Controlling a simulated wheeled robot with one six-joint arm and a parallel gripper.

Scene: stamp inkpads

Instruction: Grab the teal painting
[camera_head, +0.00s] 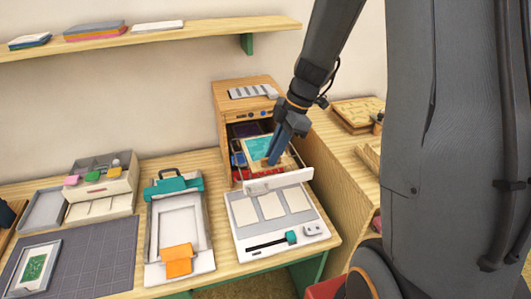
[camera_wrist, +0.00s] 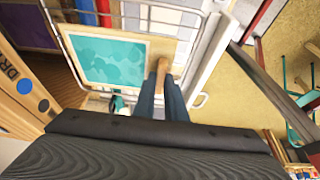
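The teal painting (camera_head: 258,147) is a teal picture on a tan backing, at the pulled-out drawer (camera_head: 278,181) of the wooden cabinet. It also shows large in the wrist view (camera_wrist: 112,60), with its tan border towards the fingers. My gripper (camera_head: 270,160) reaches down from above at the painting's near right edge. In the wrist view, the two dark blue fingers of my gripper (camera_wrist: 165,78) are close together, with a tan strip of the backing between their tips. They look shut on that edge. The fingers hide part of the border.
The wooden cabinet (camera_head: 246,90) stands behind the drawer, with other coloured items inside. A white tray with pale panels (camera_head: 237,214) lies in front. A teal-clamped press (camera_head: 154,240) and an organiser box (camera_head: 123,188) stand left. The shelf (camera_head: 205,29) hangs above.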

